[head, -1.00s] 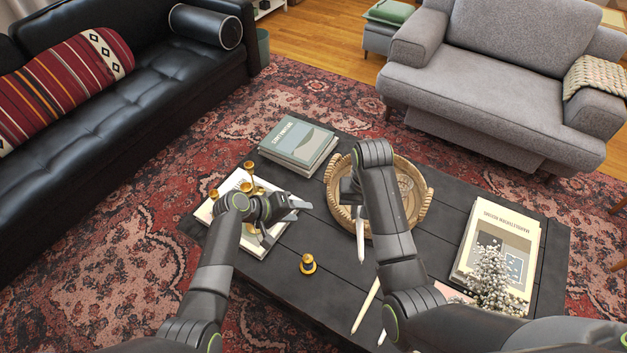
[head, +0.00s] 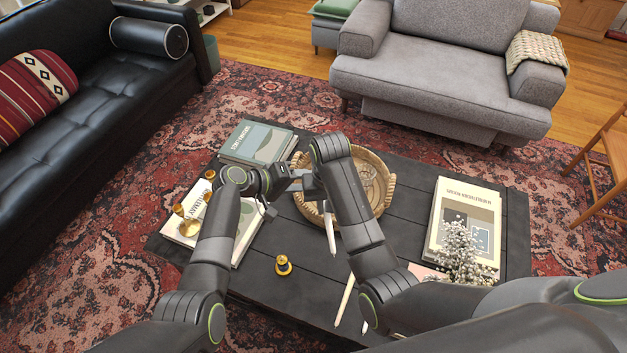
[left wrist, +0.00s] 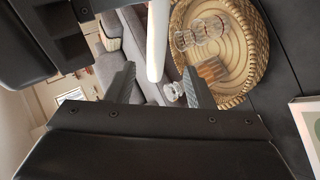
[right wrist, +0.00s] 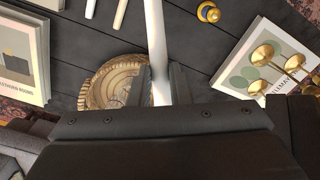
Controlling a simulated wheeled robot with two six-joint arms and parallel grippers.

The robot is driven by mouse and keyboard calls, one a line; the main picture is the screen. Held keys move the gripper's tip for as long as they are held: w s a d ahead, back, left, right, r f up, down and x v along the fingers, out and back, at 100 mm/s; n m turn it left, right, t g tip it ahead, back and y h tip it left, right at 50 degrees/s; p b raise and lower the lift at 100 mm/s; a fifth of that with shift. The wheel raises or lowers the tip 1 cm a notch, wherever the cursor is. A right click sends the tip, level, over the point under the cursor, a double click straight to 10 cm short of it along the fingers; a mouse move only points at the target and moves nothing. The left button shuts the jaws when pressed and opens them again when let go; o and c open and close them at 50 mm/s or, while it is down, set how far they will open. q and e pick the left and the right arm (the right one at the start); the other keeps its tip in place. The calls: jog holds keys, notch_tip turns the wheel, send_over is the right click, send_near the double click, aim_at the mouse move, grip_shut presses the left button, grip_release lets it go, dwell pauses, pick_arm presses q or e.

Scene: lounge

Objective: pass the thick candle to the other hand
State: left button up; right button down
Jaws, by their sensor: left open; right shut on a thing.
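The white thick candle (head: 331,236) is held by my right gripper (head: 322,186) above the coffee table, over the near edge of the woven tray. In the right wrist view the candle (right wrist: 156,35) runs between the two closed fingers (right wrist: 160,88). My left gripper (head: 298,178) is open and close beside the right one. In the left wrist view the candle (left wrist: 157,38) shows in the gap between the open left fingers (left wrist: 158,88), and these do not grip it. My right forearm hides part of the tray in the head view.
The woven tray (head: 391,188) holds glasses. Two slimmer candles (head: 345,300) lie on the dark table (head: 310,262) near a small gold holder (head: 283,265). Gold candlesticks (head: 190,227) stand on a book at left. Books (head: 257,143) and white flowers (head: 463,250) flank the tray.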

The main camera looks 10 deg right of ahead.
pick_arm(q)
jog(key=shift+x, duration=2.35)
jog(key=c, duration=0.9)
grip_shut()
pick_arm(e)
jog(key=c, duration=1.3)
grip_release()
jog(key=shift+o, duration=0.2)
